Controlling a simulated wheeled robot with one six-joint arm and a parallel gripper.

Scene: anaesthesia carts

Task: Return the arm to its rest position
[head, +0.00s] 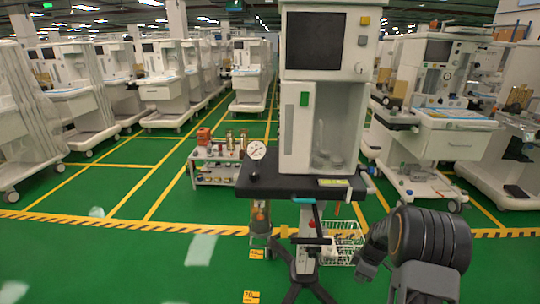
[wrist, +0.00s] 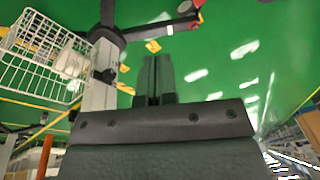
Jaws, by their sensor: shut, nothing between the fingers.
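My gripper (wrist: 154,80) shows in the wrist view with its two dark fingers together and nothing between them. In the head view my dark arm (head: 430,240) is folded at the lower right, in front of the nearest cart and to its right; I cannot make out the fingertips clearly there. The nearest anaesthesia cart (head: 296,130) stands upright in the middle of the head view, with a dark screen and a black worktop (head: 285,187). My gripper appears clear of the cart and its basket.
A white wire basket (head: 342,240) hangs low on the cart's stand; it also shows at the left of the wrist view (wrist: 45,55). A round gauge (head: 257,150) is at the worktop's left edge. Other carts line both sides. Green floor at the left front is free.

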